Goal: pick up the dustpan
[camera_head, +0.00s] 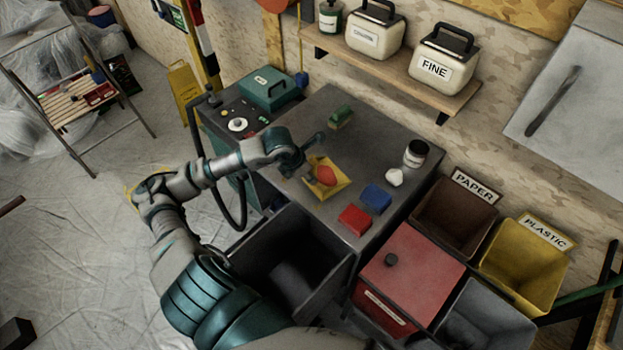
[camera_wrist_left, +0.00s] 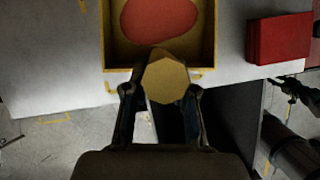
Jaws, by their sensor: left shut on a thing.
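The yellow dustpan (camera_head: 324,192) is at the grey worktop, with a rounded red thing (camera_head: 326,175) in its pan. In the left wrist view the dustpan's wall (camera_wrist_left: 209,40) and the red thing (camera_wrist_left: 158,15) show at the top. My left gripper (camera_head: 309,163) is at the dustpan's near left side. In the left wrist view its fingers (camera_wrist_left: 161,93) are shut on the many-sided yellow handle end (camera_wrist_left: 167,82). I cannot tell whether the pan touches the worktop.
An open grey bin (camera_head: 335,285) is below the front edge. Paper (camera_head: 430,225) and plastic (camera_head: 525,265) bins stand right.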

